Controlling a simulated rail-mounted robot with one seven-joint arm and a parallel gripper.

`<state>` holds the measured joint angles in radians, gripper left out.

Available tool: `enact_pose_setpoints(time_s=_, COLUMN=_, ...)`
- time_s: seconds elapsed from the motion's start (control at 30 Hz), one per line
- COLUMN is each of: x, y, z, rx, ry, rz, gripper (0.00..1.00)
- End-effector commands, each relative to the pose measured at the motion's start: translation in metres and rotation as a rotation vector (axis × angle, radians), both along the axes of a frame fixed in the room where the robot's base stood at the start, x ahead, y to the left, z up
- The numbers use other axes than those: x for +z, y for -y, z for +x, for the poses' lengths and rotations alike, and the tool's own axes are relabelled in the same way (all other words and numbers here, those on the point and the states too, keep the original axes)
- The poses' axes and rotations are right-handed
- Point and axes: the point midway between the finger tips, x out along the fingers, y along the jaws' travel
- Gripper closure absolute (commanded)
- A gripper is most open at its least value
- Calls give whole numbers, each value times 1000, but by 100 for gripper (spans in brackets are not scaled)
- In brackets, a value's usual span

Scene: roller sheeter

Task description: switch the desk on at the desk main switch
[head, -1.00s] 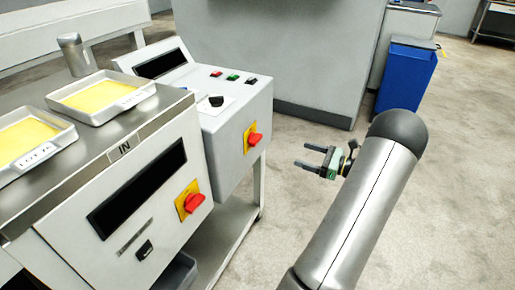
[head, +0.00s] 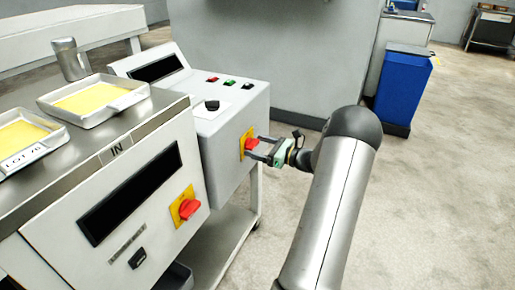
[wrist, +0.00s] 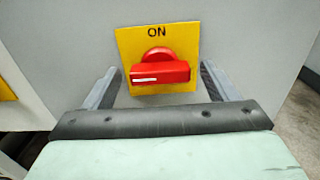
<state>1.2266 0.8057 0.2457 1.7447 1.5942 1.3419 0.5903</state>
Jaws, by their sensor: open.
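The desk main switch is a red rotary handle (head: 251,144) on a yellow plate, on the side of the grey control desk (head: 225,165). In the wrist view the red handle (wrist: 160,73) lies horizontal, its white mark to the left, with "ON" printed at the top of the yellow plate (wrist: 128,48). My gripper (head: 257,147) is open in front of the switch. In the wrist view its two fingers (wrist: 160,82) stand left and right of the handle, with a gap on each side. How deep the fingertips reach is hard to tell.
A second red switch (head: 188,208) on yellow sits on the nearer cabinet (head: 75,245) marked "IN". The desk top carries a black knob (head: 211,105) and small coloured buttons (head: 230,83). A blue bin (head: 403,90) stands behind right. Floor at right is clear.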

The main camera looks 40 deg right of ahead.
Motion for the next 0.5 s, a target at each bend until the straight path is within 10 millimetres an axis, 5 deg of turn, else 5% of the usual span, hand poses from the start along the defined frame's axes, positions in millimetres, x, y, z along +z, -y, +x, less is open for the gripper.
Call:
enact_pose_setpoints(time_s=0.37, x=0, y=-2, z=6, rx=1, ry=0, rz=0, gripper=20)
enact_pose_setpoints(time_s=0.5, x=0, y=-2, z=6, rx=0, ry=0, rz=0, gripper=59)
